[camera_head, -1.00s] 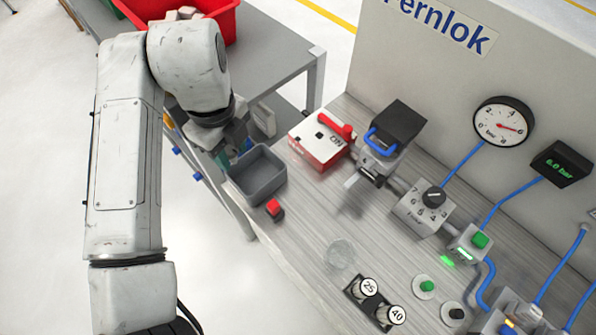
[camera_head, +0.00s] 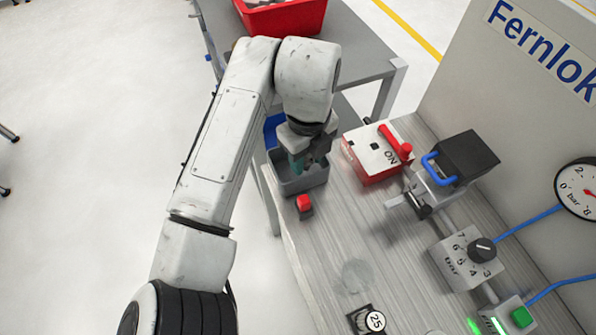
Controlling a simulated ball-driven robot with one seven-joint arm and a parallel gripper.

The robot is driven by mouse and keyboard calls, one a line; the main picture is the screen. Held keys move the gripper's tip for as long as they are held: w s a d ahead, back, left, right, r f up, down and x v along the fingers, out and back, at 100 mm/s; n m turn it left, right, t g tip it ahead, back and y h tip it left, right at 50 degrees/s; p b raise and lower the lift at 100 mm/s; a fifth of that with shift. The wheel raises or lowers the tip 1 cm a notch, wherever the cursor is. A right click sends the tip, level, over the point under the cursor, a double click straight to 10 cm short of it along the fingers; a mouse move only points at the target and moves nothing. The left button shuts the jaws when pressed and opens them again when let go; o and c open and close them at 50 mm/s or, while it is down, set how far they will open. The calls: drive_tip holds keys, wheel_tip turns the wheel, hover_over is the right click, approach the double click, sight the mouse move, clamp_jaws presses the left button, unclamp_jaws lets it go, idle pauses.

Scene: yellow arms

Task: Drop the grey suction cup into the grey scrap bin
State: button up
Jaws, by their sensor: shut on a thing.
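A teal patch shows at the fingers. I cannot tell whether the cup touches the bin.
A translucent disc (camera_head: 356,275) lies nearer. A red crate (camera_head: 285,17) is behind.

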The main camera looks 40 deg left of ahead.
drive_tip(key=shift+f, duration=0.1)
drive_tip(key=o, duration=1.1)
wheel_tip(320, 180, up, 11)
drive_tip(key=shift+a+f, duration=0.1)
drive_tip(key=shift+s, duration=0.1)
idle(0.4)
